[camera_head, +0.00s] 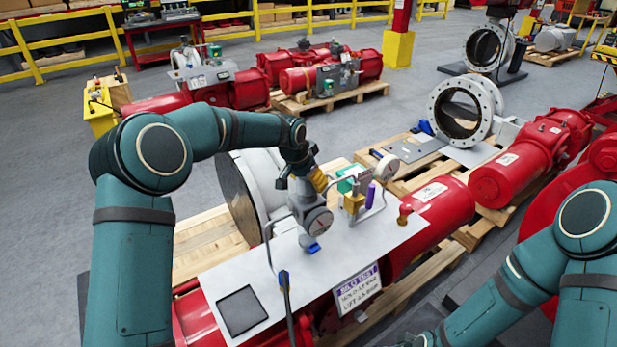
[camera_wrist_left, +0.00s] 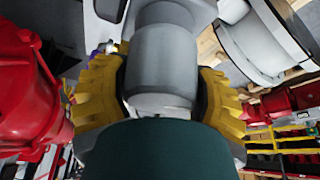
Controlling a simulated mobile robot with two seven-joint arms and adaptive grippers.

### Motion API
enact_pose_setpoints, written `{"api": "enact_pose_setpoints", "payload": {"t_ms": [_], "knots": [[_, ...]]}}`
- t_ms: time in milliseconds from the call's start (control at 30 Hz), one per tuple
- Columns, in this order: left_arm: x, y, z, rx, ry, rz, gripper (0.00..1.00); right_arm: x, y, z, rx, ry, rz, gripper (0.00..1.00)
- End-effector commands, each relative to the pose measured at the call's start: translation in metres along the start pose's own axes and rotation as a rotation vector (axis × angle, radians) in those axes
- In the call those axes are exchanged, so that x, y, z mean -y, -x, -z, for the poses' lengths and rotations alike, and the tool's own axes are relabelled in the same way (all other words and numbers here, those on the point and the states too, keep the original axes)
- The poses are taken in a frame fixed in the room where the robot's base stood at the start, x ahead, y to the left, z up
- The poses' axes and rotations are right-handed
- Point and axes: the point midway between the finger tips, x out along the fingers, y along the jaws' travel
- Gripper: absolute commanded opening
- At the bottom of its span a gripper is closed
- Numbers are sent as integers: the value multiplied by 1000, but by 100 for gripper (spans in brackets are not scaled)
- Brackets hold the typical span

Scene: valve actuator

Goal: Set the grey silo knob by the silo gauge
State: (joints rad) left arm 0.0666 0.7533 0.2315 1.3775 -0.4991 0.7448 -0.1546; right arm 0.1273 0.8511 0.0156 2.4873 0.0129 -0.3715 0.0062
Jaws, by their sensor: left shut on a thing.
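The grey silo knob (camera_wrist_left: 165,62) fills the middle of the left wrist view as a smooth grey cylinder. My left gripper (camera_wrist_left: 163,88) has its yellow ribbed fingers shut on the knob from both sides. In the head view, my left gripper (camera_head: 318,179) reaches down onto the top of the grey regulator, hiding most of the knob. A round dial gauge (camera_head: 318,222) sits on the regulator front; its reading is too small to tell. A sign (camera_head: 358,288) headed "SILO TEST" hangs at the plate's front edge. My right arm enters at lower right; its gripper is not clearly visible.
The pale plate (camera_head: 240,275) lies over a red actuator (camera_head: 440,205). A second gauge (camera_head: 387,167), a green box, a purple part and thin tubing stand right of the knob. A dark square (camera_head: 242,311) marks the plate's left part. A large grey flange (camera_head: 240,195) stands behind.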

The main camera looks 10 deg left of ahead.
Motion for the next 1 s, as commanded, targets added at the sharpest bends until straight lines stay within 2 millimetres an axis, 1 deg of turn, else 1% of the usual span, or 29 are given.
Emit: {"api": "enact_pose_setpoints", "payload": {"t_ms": [33, 367, 400, 467, 800, 867, 967, 1000], "knots": [[1, 2, 2, -7, -3, 2, 27, 0, 0, 0, 0, 0, 0, 47], [1, 2, 2, -7, -4, 1, 27, 0, 0, 0, 0, 0, 0, 47], [1, 2, 2, -7, -4, 1, 72, 0, 0, 0, 0, 0, 0, 47], [1, 2, 2, -7, -4, 1, 94, 0, 0, 0, 0, 0, 0, 47], [0, 2, 1, -3, -4, 0, 94, 0, 0, 0, 0, 1, 0, 47], [0, 6, 1, -4, -4, 0, 94, 0, 0, 0, 0, 1, 0, 47], [1, 17, 2, -5, -3, 0, 94, 0, 0, 0, 0, 0, 0, 47], [1, 24, 2, -5, -3, 1, 94, 0, 0, 0, 0, 0, 0, 47]]}}
